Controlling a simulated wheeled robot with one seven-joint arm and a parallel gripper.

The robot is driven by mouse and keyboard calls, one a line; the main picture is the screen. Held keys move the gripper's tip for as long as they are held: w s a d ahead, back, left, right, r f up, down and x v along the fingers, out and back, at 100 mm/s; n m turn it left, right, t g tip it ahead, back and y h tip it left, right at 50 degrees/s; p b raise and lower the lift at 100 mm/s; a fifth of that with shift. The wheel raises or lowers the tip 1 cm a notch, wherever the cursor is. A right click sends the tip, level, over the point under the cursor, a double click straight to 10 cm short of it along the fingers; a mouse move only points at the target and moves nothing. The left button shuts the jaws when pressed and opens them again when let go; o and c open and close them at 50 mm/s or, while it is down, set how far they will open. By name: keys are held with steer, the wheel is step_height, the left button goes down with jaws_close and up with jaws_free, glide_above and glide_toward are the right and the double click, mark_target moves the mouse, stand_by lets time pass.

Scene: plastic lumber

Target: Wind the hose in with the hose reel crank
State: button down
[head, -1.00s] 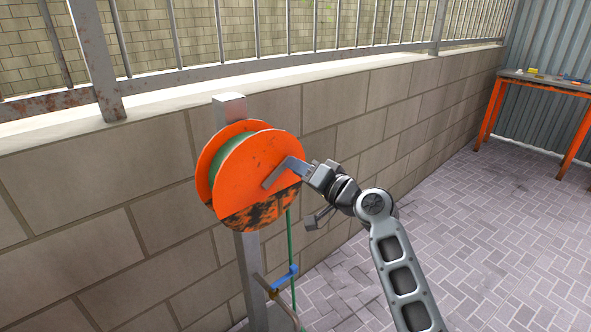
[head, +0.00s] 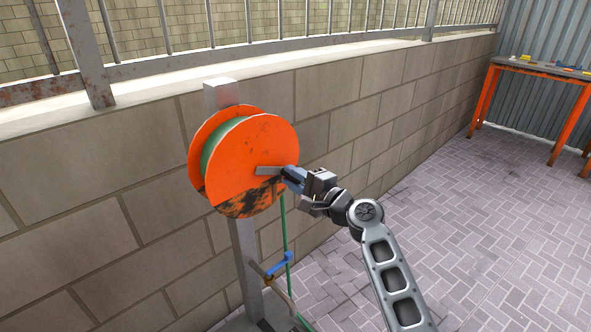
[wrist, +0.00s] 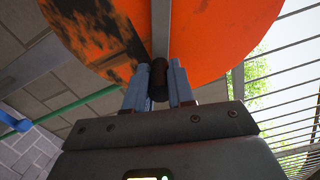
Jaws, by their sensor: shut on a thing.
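The orange hose reel (head: 235,165), scuffed black at its lower part, is mounted on a grey post with green hose wound between its discs. Its grey crank arm (head: 267,171) points right across the face. My gripper (head: 292,178) is at the crank's outer end; its fingers hide most of the handle in the head view. In the wrist view my gripper (wrist: 159,85) is shut on the dark crank handle (wrist: 159,72), with one finger on each side. The green hose (head: 284,228) hangs down from the reel, and it also shows in the wrist view (wrist: 80,104).
A blue-handled tap (head: 279,264) sits low beside the post (head: 243,248), close to the hose. A block wall (head: 345,115) with a metal fence stands behind. An orange-legged table (head: 540,68) stands at the far right. The paved floor (head: 450,215) between is clear.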

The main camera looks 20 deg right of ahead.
steer(key=f+m, duration=0.1)
steer(key=a+m, duration=0.1)
steer(key=m, duration=0.1)
steer(key=shift+s+f+p, duration=0.15)
steer(key=shift+f+p, duration=0.15)
steer(key=shift+f, duration=0.05)
steer(key=m, duration=0.1)
steer(key=a+f+m+p, duration=0.1)
steer(key=shift+s+a+f+m, duration=0.1)
steer(key=shift+s+m, duration=0.1)
steer(key=shift+m, duration=0.1)
steer(key=m, duration=0.1)
steer(key=a+m+p, duration=0.1)
steer(key=f+m, duration=0.1)
steer(key=shift+s+a, duration=0.3)
steer(key=shift+a, duration=0.1)
steer(key=shift+s+a+f+m+p, duration=0.2)
steer(key=shift+a+m+p, duration=0.3)
steer(key=shift+m, duration=0.5)
steer(key=shift+s+a+f+m+p, duration=0.15)
steer(key=shift+a+m+p, duration=0.35)
steer(key=shift+m, duration=0.5)
steer(key=shift+a, duration=0.1)
steer(key=c, duration=1)
jaws_free()
steer(key=shift+r, duration=0.1)
steer(key=shift+o, duration=0.2)
steer(key=v, duration=0.7)
steer(key=shift+s, duration=0.35)
